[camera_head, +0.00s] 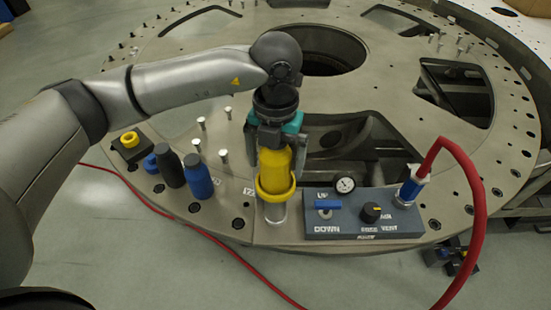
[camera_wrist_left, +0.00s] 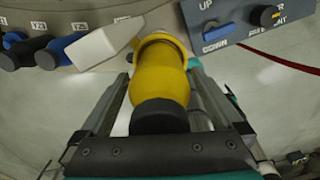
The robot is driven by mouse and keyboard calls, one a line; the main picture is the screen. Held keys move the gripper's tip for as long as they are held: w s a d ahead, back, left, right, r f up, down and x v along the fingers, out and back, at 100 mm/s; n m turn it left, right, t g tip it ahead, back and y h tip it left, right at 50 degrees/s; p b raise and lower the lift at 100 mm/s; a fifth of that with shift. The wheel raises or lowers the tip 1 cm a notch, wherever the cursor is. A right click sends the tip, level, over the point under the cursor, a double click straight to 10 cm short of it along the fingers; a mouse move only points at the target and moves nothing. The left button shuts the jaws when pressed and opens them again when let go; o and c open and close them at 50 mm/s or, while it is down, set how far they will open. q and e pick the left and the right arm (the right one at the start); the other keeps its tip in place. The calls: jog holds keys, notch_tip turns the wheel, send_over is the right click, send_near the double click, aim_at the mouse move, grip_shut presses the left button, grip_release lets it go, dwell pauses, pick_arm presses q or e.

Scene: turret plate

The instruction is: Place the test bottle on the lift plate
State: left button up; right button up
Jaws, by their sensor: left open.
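The test bottle, a yellow bottle (camera_head: 274,172), stands upright at the near edge of the turret plate. Its lower end is in a yellow ring (camera_head: 275,192) on top of a short silver cylinder (camera_head: 275,212). My left gripper (camera_head: 276,145) points down over the bottle, open, with a finger on either side. In the left wrist view the bottle (camera_wrist_left: 160,75) and its black cap (camera_wrist_left: 159,117) are between the open fingers of the gripper (camera_wrist_left: 160,95). I cannot make out the lift plate as a separate part; the ring and bottle may hide it. My right gripper is not in view.
A grey control box (camera_head: 362,215) with a blue lever, gauge and red hose (camera_head: 475,180) stands close right. Black and blue bottles (camera_head: 198,176) stand close left, with a yellow-ringed block (camera_head: 130,145) beyond. Several pins rise from the plate (camera_head: 230,205), which has large openings.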

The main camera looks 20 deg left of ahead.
pick_arm(q)
notch_tip(320, 180, up, 12)
jog(key=shift+r+b, duration=0.2)
jog(key=shift+b, duration=0.1)
dwell(1.3)
